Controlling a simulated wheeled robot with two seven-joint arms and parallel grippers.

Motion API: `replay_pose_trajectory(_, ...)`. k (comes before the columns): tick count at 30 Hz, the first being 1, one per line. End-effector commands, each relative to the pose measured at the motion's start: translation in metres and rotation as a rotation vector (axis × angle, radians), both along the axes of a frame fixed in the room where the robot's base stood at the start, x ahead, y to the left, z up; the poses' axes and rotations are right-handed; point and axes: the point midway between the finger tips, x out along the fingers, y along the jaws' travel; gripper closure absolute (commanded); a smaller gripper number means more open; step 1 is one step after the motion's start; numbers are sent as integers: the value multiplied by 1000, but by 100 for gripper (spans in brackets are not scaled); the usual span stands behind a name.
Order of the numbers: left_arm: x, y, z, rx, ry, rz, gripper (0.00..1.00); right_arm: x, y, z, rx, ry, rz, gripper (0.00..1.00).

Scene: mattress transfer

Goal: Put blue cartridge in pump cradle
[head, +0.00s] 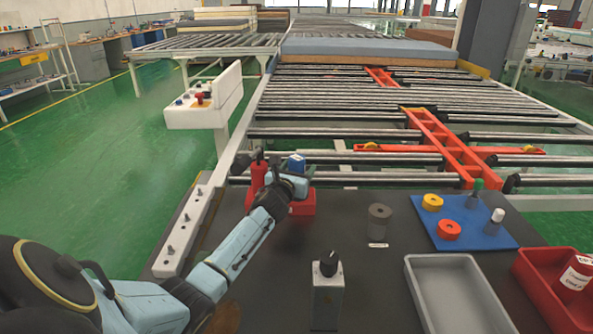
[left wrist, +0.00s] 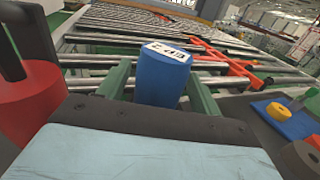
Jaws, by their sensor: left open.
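The blue cartridge (head: 296,162) stands upright with a white label on top, at the far edge of the dark table. In the left wrist view the cartridge (left wrist: 160,80) is between the two green fingers of my left gripper (left wrist: 158,88). The fingers are open, with a gap showing on each side of the cartridge. In the head view my left gripper (head: 291,177) hides the cartridge's lower part. A red block-like holder (head: 304,205) shows just below the gripper; I cannot tell whether it is the pump cradle. My right gripper is not in view.
A red bottle-like object (head: 257,172) stands close left of the gripper. A dark grey cylinder (head: 379,222), a black-knobbed grey block (head: 328,290), a blue board (head: 462,222) with small parts, a grey tray (head: 411,285) and a red bin (head: 541,290) are to the right or nearer.

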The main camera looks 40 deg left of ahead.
Motion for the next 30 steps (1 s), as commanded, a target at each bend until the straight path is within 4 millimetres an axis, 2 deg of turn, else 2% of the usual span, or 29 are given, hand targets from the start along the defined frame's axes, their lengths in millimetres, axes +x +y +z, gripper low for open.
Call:
replay_pose_trajectory(7, -1, 0, 17, -1, 0, 0, 35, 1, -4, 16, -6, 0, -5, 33)
replay_pose_trajectory(14, -42, -16, 12, 1, 3, -1, 35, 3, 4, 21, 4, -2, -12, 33)
replay_pose_trajectory(21, -84, -33, 12, 0, 2, -1, 35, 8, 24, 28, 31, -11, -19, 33)
replay_pose_trajectory(25, -100, -39, 12, 0, 1, 0, 35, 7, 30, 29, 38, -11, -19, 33)
replay_pose_trajectory(30, -110, -43, 13, 0, 0, 0, 35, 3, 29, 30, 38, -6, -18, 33)
